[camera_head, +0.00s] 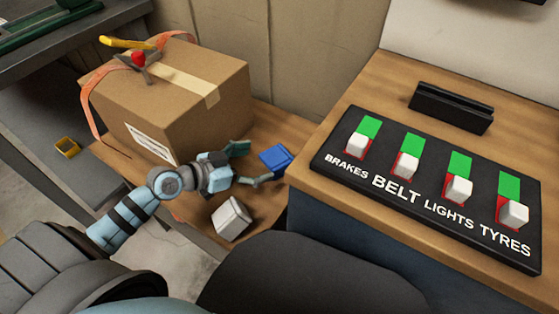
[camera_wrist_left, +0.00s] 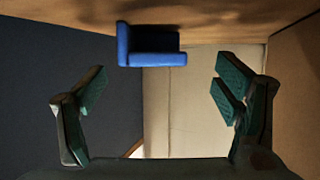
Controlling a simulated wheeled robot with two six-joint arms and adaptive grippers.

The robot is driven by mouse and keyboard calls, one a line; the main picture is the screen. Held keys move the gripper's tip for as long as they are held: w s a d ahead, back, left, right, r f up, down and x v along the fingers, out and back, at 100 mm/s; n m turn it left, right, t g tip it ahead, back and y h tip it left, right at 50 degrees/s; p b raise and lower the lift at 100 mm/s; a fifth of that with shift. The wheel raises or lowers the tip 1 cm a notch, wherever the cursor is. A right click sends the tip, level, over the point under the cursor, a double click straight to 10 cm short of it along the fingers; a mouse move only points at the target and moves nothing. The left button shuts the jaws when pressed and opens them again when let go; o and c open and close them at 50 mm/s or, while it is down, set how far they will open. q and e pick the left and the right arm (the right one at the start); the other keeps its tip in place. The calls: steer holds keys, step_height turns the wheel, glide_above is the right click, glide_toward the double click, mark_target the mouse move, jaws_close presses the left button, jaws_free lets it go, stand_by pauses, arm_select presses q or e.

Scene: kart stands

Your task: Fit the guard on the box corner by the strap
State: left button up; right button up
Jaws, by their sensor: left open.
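A cardboard box (camera_head: 165,100) stands on a wooden surface at the left. An orange strap (camera_head: 90,100) runs over the box's far left part, with a red-knobbed ratchet (camera_head: 143,62) and yellow handle on top. A blue L-shaped corner guard (camera_head: 275,160) is on the wood right of the box; it also shows ahead in the left wrist view (camera_wrist_left: 150,59). My left gripper (camera_head: 246,166) is open and empty, its fingers pointing at the blue guard but apart from it. A white-grey guard-like piece (camera_head: 231,218) and a small yellow one (camera_head: 67,147) lie elsewhere. My right gripper is out of view.
A raised wooden counter (camera_head: 400,90) at the right carries a black switch panel (camera_head: 420,190) with several white switches and a black slotted block (camera_head: 451,107). Its side bounds the space right of the blue guard. A wall stands behind the box.

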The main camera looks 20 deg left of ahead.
mark_target(272, 159)
arm_select(q)
steer(key=x, duration=0.2)
steer(key=b+x, duration=0.1)
steer(key=x, duration=0.1)
steer(key=d+x, duration=0.1)
steer(key=x, duration=0.1)
steer(key=shift+w+d+r, duration=0.1)
steer(key=shift+w+r, duration=0.05)
steer(key=shift+w, duration=0.05)
steer(key=shift+c, duration=0.4)
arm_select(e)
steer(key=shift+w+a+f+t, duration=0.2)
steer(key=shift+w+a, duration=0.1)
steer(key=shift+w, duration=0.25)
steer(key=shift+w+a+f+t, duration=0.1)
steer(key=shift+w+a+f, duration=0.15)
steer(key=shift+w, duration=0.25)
arm_select(q)
steer(key=c, duration=0.9)
